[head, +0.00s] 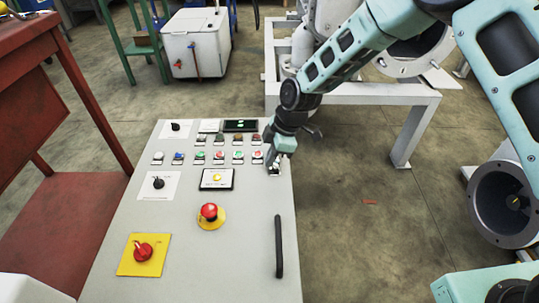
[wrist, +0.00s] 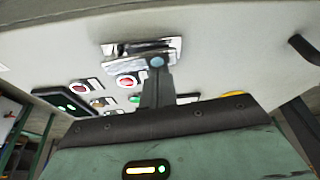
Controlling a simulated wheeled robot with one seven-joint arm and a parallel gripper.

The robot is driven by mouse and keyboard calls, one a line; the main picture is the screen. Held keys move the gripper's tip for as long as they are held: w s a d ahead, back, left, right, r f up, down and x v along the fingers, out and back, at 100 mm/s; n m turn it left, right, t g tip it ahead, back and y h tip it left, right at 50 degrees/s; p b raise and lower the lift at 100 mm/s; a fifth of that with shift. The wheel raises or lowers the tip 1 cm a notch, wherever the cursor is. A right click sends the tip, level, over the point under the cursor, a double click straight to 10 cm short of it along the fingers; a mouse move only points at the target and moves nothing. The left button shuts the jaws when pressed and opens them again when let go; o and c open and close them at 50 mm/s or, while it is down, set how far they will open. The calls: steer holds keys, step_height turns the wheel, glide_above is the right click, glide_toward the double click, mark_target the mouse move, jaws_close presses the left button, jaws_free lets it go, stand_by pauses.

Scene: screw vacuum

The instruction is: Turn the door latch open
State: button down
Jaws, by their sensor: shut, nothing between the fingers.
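The door latch (wrist: 125,50) is a shiny metal plate on the panel, at the upper middle of the wrist view. In the head view the latch (head: 275,172) is a small bright piece near the panel's right edge, mostly hidden by my gripper. My gripper (wrist: 157,64) is shut, with nothing seen between its fingers. Its fingertips overlap the latch's lower right part in the wrist view. I cannot tell whether they touch it. In the head view my gripper (head: 274,163) points down at the panel, right of the button rows.
The grey panel (head: 250,260) carries several buttons, a red emergency stop (head: 209,212), a red rotary switch (head: 144,247) and a black bar handle (head: 279,247). A red table (head: 62,225) stands left. A white frame (head: 405,130) stands behind on the right.

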mark_target(289, 165)
steer(key=d+n+p, duration=0.1)
steer(key=n, duration=0.1)
steer(key=n+g+p, duration=0.1)
steer(key=p, duration=0.1)
steer(key=shift+d+r+n, duration=0.2)
steer(key=shift+d+n, duration=0.2)
steer(key=n, duration=0.1)
steer(key=d+n+g+h+p, duration=0.1)
steer(key=n, duration=0.1)
steer(key=shift+w+d+f+n+p, duration=0.1)
steer(key=shift+w+d+n+p, duration=0.1)
steer(key=shift+d+n+p, duration=0.1)
steer(key=n, duration=0.1)
steer(key=w+d+n+g+h, duration=0.1)
steer(key=n, duration=0.1)
steer(key=shift+d+f+n, duration=0.1)
steer(key=shift+d+n, duration=0.05)
steer(key=shift+n, duration=0.15)
steer(key=n, duration=0.1)
steer(key=w+d+n+h, duration=0.1)
steer(key=n, duration=0.1)
steer(key=shift+w+d+n, duration=0.15)
steer(key=shift+w+n, duration=0.2)
steer(key=shift+n, duration=0.15)
